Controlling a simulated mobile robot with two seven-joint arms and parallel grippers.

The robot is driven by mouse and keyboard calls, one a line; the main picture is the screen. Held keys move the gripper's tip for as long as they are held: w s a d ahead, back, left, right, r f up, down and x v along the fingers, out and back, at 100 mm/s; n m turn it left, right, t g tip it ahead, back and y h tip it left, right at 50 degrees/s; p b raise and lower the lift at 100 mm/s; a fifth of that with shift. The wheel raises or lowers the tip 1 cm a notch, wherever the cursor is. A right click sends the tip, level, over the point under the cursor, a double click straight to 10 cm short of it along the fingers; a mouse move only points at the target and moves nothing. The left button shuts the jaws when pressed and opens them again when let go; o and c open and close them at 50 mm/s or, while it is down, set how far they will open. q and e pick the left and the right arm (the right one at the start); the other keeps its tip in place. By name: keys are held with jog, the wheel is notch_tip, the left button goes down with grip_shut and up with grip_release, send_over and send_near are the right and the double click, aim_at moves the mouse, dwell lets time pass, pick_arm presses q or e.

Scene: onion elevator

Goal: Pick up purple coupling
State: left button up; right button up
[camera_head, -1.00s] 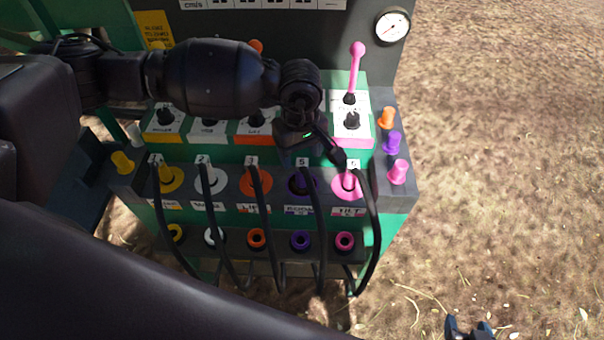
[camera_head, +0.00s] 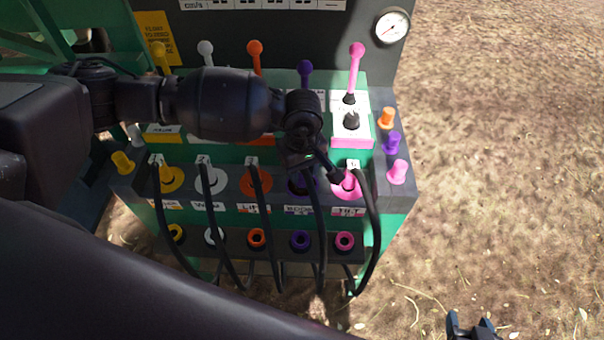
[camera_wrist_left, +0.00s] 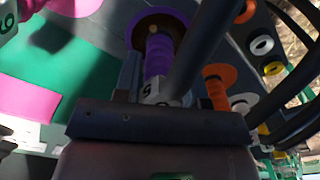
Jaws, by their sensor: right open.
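The purple coupling (camera_wrist_left: 159,55) sits in its purple ring socket (camera_wrist_left: 160,22) with a black hose beside it in the left wrist view. In the head view it is mostly hidden behind my left gripper (camera_head: 312,170), with only some purple (camera_head: 293,184) showing. My left gripper is right at the coupling, which stands in front of the gripper body in the wrist view. Whether the fingers touch it or are closed on it is unclear. My right gripper (camera_head: 470,325) is open and empty at the bottom right, over the ground, far from the panel.
The pink coupling (camera_head: 347,184) is close on the right, the orange one (camera_head: 254,181) on the left. Black hoses (camera_head: 320,240) hang in front. Empty sockets, including a purple one (camera_head: 300,240), line the lower row. Levers such as the pink one (camera_head: 356,70) rise behind.

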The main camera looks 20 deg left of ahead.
pick_arm(q)
jog(key=c, duration=0.4)
jog(key=shift+r, duration=0.1)
